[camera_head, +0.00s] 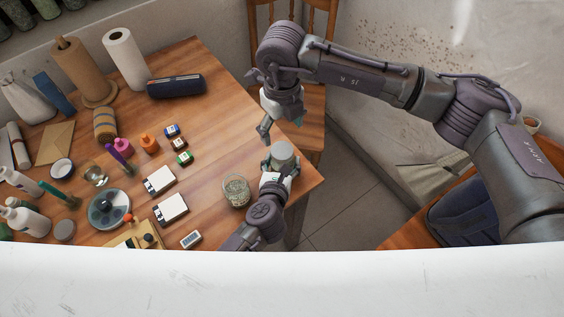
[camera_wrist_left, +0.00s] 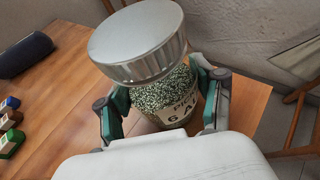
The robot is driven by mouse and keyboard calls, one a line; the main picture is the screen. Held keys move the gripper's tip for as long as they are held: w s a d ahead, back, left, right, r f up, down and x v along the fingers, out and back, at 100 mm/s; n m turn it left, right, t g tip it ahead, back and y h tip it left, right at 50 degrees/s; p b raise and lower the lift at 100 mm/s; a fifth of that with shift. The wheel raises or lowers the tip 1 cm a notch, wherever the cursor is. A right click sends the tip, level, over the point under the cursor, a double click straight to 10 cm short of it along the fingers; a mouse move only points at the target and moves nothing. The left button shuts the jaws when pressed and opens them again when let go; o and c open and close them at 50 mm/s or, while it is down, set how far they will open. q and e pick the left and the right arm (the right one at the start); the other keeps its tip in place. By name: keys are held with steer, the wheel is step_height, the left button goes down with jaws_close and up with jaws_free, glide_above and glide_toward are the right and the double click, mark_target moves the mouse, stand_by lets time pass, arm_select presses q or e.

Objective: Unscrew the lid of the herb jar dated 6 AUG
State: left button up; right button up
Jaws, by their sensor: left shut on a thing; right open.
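The herb jar (camera_wrist_left: 170,100) is glass, filled with green flakes, with a pale label on which "6 AU" can be read; the rest is cut off by a finger. Its silver lid (camera_wrist_left: 138,42) sits on top, and shows as a grey disc in the head view (camera_head: 282,154). My left gripper (camera_wrist_left: 160,110) is shut around the jar's body, one finger on each side; in the head view it (camera_head: 276,178) is at the table's right edge. My right gripper (camera_head: 282,122) is open and empty, just beyond the lid and apart from it.
Another glass jar (camera_head: 236,190) stands on the table left of my left gripper. White boxes (camera_head: 171,209), small coloured blocks (camera_head: 184,158), bottles and a dark pencil case (camera_head: 176,86) lie farther left. A wooden chair (camera_head: 310,100) stands behind my right gripper.

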mark_target(282, 150)
arm_select(q)
jaws_close()
arm_select(e)
steer(key=m, duration=1.7)
steer(key=shift+m, duration=0.4)
steer(key=m, duration=0.4)
steer(key=shift+f+m, duration=0.1)
steer(key=shift+m, duration=0.2)
steer(key=shift+f, duration=3.95)
arm_select(q)
steer(key=shift+f, duration=0.1)
